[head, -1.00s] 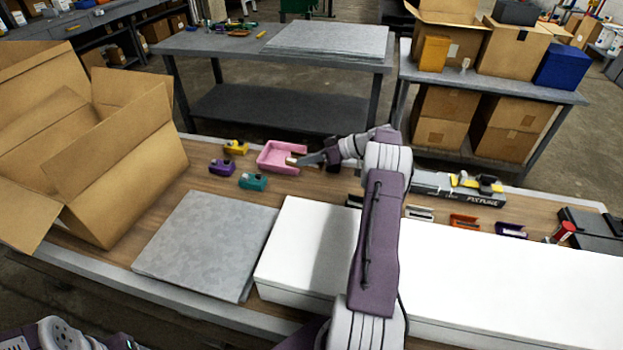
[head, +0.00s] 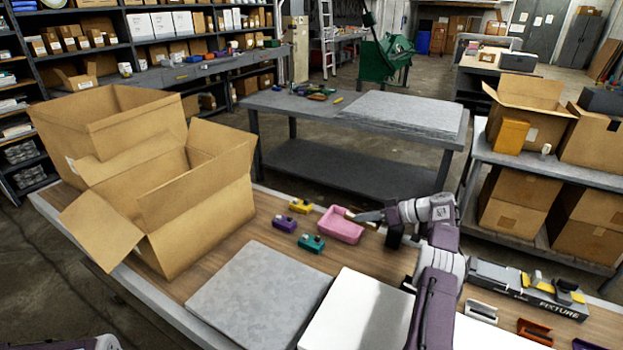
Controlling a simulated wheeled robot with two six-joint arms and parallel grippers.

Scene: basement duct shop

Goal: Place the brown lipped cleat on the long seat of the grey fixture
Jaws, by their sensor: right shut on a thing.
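My right gripper (head: 366,216) reaches in from the right, over the right part of the pink tray (head: 338,231). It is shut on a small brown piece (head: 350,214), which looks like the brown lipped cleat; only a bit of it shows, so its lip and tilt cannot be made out. The grey fixture (head: 545,301), marked FIXTURE, lies on the wooden bench to the right of my right arm, with yellow parts on top. Its long seat is hard to pick out at this size. My left gripper is outside the view.
Yellow (head: 300,206), purple (head: 284,223) and teal (head: 311,243) pieces lie left of the tray. Open cartons (head: 195,205) stand at left. White (head: 481,311) and orange (head: 535,332) pieces lie before the fixture.

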